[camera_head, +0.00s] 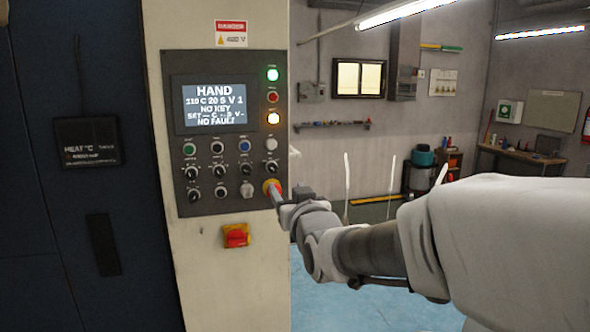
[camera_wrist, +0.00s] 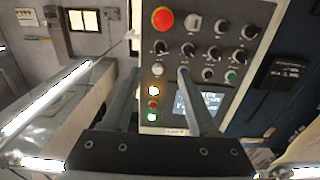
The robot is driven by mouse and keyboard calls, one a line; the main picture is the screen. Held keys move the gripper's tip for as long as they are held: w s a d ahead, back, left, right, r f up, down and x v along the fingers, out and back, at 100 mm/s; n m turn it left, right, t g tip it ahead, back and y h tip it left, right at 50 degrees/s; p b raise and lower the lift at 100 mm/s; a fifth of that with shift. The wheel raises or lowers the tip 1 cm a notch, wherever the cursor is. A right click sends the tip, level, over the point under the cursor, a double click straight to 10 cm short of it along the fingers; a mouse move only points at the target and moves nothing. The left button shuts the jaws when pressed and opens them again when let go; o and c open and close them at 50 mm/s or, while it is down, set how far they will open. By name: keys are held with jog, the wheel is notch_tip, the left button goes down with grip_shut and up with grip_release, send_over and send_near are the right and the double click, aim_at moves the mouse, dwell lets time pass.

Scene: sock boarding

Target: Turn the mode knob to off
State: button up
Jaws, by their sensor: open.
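The grey control panel (camera_head: 225,205) carries two rows of small dark rotary knobs (camera_head: 192,172) below its screen (camera_head: 212,103), which reads HAND. The knob labels are too small to read, so I cannot tell which is the mode knob. The knobs show upside down in the wrist view (camera_wrist: 213,53). My gripper (camera_head: 272,194) reaches in from the right at the panel's lower right, over the red emergency stop (camera_wrist: 162,19). In the wrist view my gripper (camera_wrist: 157,72) has its fingers apart, with nothing held between them. Contact with the panel cannot be told.
A red rotary switch on yellow (camera_head: 236,236) sits below the panel. A row of buttons (camera_head: 190,149) lies above the knobs, and lamps (camera_head: 273,118) stand beside the screen. A dark cabinet door (camera_head: 60,230) is left. Open floor (camera_head: 340,308) lies to the right.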

aim_at(274, 170)
jog(key=p+x, duration=0.4)
jog(key=x, duration=0.9)
jog(key=shift+w+a, duration=0.1)
jog(key=shift+w, duration=0.2)
grip_shut()
